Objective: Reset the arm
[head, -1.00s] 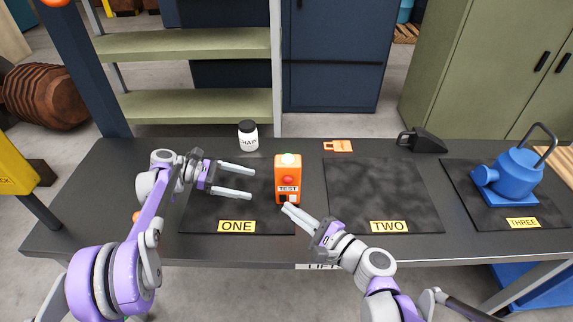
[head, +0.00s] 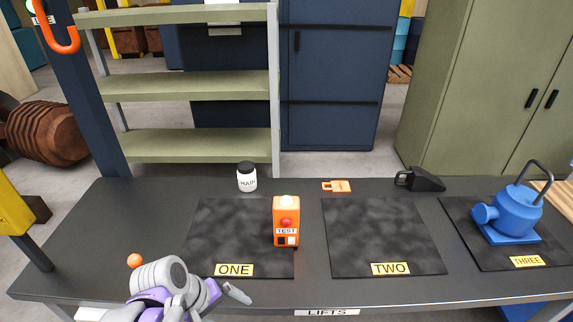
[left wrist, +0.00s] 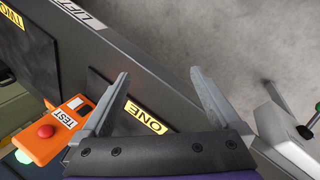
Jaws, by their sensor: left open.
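My left gripper (left wrist: 158,105) is open and empty in the left wrist view, over the front edge of the table by mat ONE. In the head view my left arm (head: 165,285) is at the lower left, with one finger showing near the table's front edge. The orange TEST box (head: 286,222) with a red button stands upright at the right side of mat ONE (head: 225,225), apart from the gripper. It also shows in the left wrist view (left wrist: 55,132). My right gripper is out of view.
Mat TWO (head: 385,235) is empty. A blue pump (head: 512,215) stands on mat THREE (head: 468,245). A white jar (head: 246,178), an orange tag (head: 337,186) and a black wedge-shaped item (head: 420,180) sit along the back. A small orange ball (head: 134,261) is at the left front.

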